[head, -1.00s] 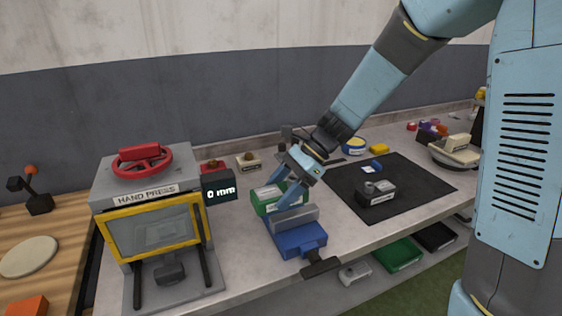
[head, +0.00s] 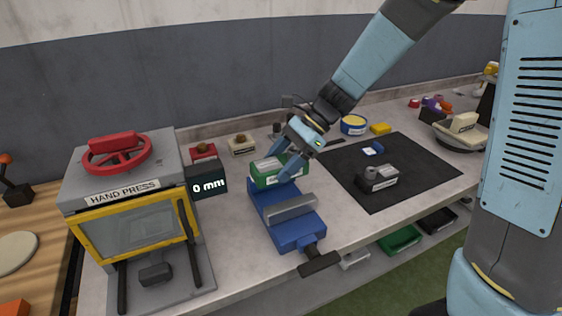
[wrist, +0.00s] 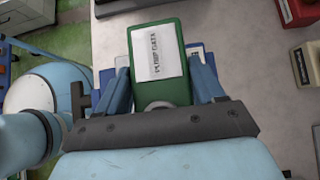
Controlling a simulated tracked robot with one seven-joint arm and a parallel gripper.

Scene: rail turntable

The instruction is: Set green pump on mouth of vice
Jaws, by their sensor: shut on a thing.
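The green pump (head: 278,173) is a green block with a white label. My gripper (head: 284,163) is shut on it, with a blue finger on each side; the wrist view also shows the pump (wrist: 159,60) between the fingers. The blue vice (head: 268,207) with a grey jaw bar (head: 292,207) stands on the bench, its dark handle toward the front edge. The pump is at the rear end of the vice, behind the grey bar. It hides that end, and I cannot tell whether it touches the vice.
The hand press (head: 135,215) stands left of the vice, with a display (head: 207,186) reading 0 mm. A black mat (head: 420,175) with a dark labelled part (head: 377,178) lies to the right. Small red (head: 203,150) and cream (head: 241,144) blocks stand behind.

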